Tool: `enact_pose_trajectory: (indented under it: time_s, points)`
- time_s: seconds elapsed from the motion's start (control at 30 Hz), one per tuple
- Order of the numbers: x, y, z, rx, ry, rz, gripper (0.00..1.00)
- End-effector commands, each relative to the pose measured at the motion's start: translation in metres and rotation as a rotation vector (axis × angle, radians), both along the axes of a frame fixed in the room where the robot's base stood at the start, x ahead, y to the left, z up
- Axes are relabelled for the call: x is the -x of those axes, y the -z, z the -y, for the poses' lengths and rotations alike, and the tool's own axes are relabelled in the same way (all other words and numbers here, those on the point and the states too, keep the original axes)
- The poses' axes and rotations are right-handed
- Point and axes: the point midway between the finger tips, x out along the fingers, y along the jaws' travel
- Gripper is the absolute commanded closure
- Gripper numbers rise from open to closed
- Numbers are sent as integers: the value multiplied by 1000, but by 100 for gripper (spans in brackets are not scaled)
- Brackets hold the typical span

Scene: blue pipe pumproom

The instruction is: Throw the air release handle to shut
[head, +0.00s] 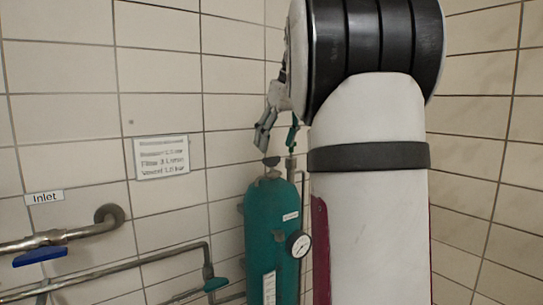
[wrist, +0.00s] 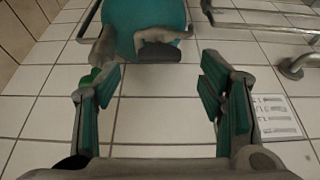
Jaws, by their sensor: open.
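A green lever, which looks like the air release handle (head: 293,136), stands upright on a thin grey pipe right of the green tank (head: 262,225). My arm covers the area just right of it. In the wrist view a small green piece of the handle (wrist: 87,78) shows behind the left finger, mostly hidden. My gripper (head: 267,128) hangs above the tank top, close to the handle on its left. In the wrist view my gripper (wrist: 160,75) is open and empty, with the fingers wide apart. The handle lies at the left finger, not between the fingers; contact cannot be told.
The tank carries a round gauge (head: 299,244) and a grey top fitting (wrist: 158,38). Pipes with a blue handle (head: 40,256) and a teal handle (head: 216,284) run along the tiled wall at left. A text sign (head: 161,157) hangs there. Wall is close behind.

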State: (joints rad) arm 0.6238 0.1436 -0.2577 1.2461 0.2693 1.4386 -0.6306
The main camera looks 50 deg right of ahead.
Motion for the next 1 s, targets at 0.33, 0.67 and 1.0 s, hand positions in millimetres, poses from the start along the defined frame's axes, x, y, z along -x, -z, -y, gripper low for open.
enact_pose_trajectory:
  time_s: [0.33, 0.67, 1.0]
  points:
    - [-16, 40, 4, 0, 0, -1, 37]
    - [-18, 44, 4, 0, 0, 0, 37]
    - [-17, 44, 4, 0, 0, 0, 85]
